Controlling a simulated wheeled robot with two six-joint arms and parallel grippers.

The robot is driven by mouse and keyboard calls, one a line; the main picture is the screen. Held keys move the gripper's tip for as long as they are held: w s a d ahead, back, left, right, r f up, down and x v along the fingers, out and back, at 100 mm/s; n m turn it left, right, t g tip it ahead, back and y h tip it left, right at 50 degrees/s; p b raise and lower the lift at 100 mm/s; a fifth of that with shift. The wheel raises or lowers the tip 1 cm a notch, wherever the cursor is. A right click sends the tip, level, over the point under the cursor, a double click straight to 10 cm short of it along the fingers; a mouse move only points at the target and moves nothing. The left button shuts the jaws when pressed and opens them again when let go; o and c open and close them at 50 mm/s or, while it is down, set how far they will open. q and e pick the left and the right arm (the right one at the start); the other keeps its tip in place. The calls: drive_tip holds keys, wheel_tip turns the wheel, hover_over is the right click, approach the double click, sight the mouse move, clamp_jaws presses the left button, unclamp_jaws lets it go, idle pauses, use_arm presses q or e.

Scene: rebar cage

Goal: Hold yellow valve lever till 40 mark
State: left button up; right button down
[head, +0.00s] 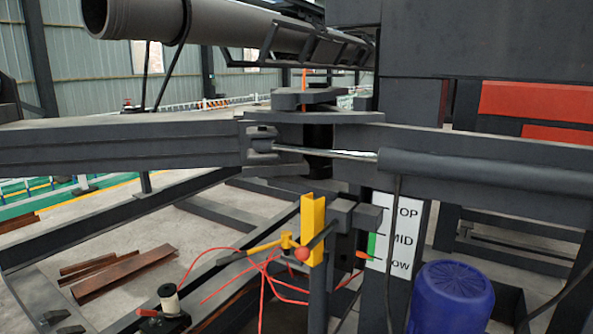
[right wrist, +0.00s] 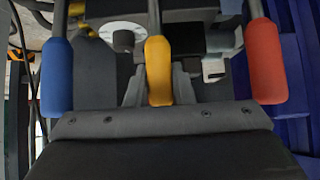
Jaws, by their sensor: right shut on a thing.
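In the right wrist view a yellow lever (right wrist: 159,70) stands in the middle, between a blue lever (right wrist: 58,75) and a red lever (right wrist: 264,62). My right gripper (right wrist: 160,98) is shut on the lower part of the yellow lever's handle. Its grey body fills the bottom of that view and hides the lever's lower end. No 40 mark is readable. Neither gripper shows in the head view.
A yellow post (head: 313,225) carries a small yellow arm (head: 266,246) and a red ball knob (head: 302,254). Red cords (head: 262,275) hang loose there. A blue drum-shaped part (head: 450,297) stands at lower right. Rusty steel pieces (head: 122,274) lie on the floor at left.

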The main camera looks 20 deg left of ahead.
drive_tip(key=shift+s+a+r+t+p, duration=0.1)
drive_tip(key=shift+s+a+t+p, duration=0.1)
drive_tip(key=shift+s+t, duration=0.25)
drive_tip(key=shift+s+a+t+p, duration=0.1)
drive_tip(key=shift+s+t+p, duration=0.15)
drive_tip(key=shift+s, duration=0.3)
drive_tip(key=c, duration=1.6)
unclamp_jaws()
drive_tip(key=shift+w+d+r, duration=0.1)
drive_tip(key=shift+r, duration=0.1)
drive_tip(key=shift+o, duration=1.4)
drive_tip(key=p+v, duration=0.9)
drive_tip(key=p, duration=0.1)
drive_tip(key=shift+f, duration=0.15)
